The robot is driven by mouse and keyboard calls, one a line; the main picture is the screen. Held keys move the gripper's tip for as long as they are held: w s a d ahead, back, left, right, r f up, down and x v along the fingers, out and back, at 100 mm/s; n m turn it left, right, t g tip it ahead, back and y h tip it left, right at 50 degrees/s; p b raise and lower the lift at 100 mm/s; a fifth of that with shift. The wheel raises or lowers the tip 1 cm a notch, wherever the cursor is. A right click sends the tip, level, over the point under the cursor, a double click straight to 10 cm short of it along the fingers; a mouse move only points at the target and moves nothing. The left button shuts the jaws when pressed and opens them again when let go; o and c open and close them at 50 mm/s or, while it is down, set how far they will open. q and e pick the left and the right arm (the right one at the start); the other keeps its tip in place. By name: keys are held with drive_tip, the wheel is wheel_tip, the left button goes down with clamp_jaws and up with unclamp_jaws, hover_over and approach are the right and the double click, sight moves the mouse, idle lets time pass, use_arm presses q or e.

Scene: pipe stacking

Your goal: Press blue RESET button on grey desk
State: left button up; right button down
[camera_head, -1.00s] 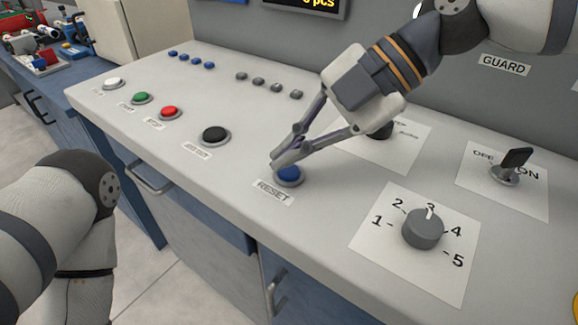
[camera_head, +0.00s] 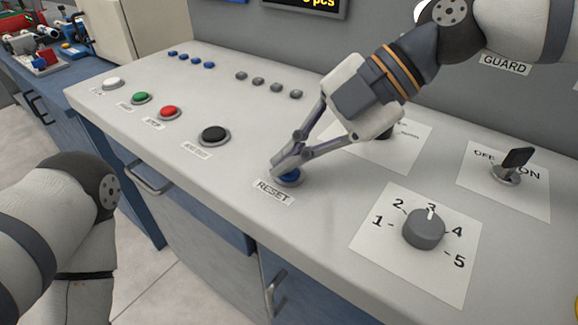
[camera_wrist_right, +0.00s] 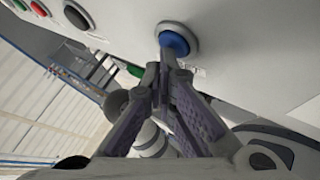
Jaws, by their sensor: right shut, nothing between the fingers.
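The blue RESET button (camera_head: 290,180) sits in a grey ring on the grey desk (camera_head: 330,215), behind its RESET label (camera_head: 273,193). My right gripper (camera_head: 282,170) is shut and empty. Its fingertips are at the top of the button and hide part of it; they appear to touch it. The right wrist view shows the blue button (camera_wrist_right: 175,43) just beyond the shut fingertips (camera_wrist_right: 165,68). My left arm (camera_head: 60,215) shows at the left, but its gripper is out of view.
A black button (camera_head: 214,134), a red button (camera_head: 169,112) and a green button (camera_head: 141,97) lie to the left. A rotary knob (camera_head: 424,228) and an OFF/ON switch (camera_head: 512,163) stand to the right. The desk's front edge is close to the RESET label.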

sight(291, 176)
drive_tip(key=shift+f, duration=0.1)
idle(0.3)
use_arm(q)
drive_tip(key=shift+w+r+p, duration=0.3)
use_arm(e)
drive_tip(key=shift+r, duration=0.8)
drive_tip(key=shift+r, duration=0.1)
drive_tip(key=shift+r+p, duration=0.75)
drive_tip(key=shift+r, duration=1.75)
use_arm(q)
drive_tip(key=shift+w+r+t, duration=0.5)
drive_tip(key=shift+w+r, duration=0.35)
use_arm(e)
drive_tip(key=shift+f, duration=0.1)
